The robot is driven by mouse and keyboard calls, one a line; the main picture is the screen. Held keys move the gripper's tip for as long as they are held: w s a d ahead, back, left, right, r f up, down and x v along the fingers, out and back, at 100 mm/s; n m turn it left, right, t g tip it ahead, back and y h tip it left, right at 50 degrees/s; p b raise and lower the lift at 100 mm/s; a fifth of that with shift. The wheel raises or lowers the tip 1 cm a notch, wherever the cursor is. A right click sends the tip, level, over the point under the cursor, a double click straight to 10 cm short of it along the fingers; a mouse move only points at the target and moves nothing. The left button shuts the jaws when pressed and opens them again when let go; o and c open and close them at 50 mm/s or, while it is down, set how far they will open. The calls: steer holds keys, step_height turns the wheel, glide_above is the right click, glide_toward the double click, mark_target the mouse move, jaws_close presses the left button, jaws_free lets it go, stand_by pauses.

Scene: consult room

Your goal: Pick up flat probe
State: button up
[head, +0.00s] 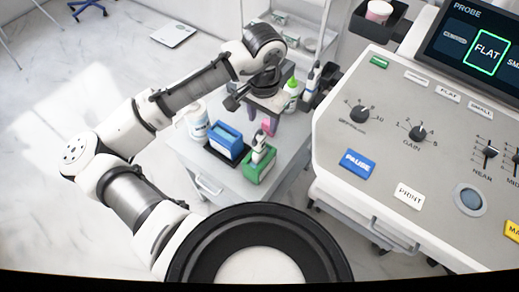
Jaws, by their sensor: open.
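My gripper (265,116) is above the small grey cart, pointing down, with its two fingers apart. A white and dark-grey probe-like item (258,151) stands in the green holder (262,173), just below and in front of the fingers. A blue holder (226,137) in a dark base is to its left. A small pink item (267,127) shows near the fingertips; I cannot tell whether it touches them. I cannot tell for sure which item is the flat probe. The console screen (487,50) shows "PROBE" with "FLAT" outlined in green.
The cart (207,168) also carries a white bottle (194,121) at left and a green-capped bottle (291,92) behind the gripper. A dark-topped white bottle (312,78) is beside it. The large console (400,165) stands close on the right. Open floor lies left.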

steer(key=shift+f, duration=0.95)
steer(key=shift+s+a+f+p, duration=0.15)
steer(key=shift+f+p, duration=0.1)
steer(key=shift+f, duration=1.1)
steer(key=shift+s+a+f+p, duration=0.1)
steer(key=shift+f+p, duration=0.15)
steer(key=shift+f, duration=1.1)
steer(key=c, duration=1)
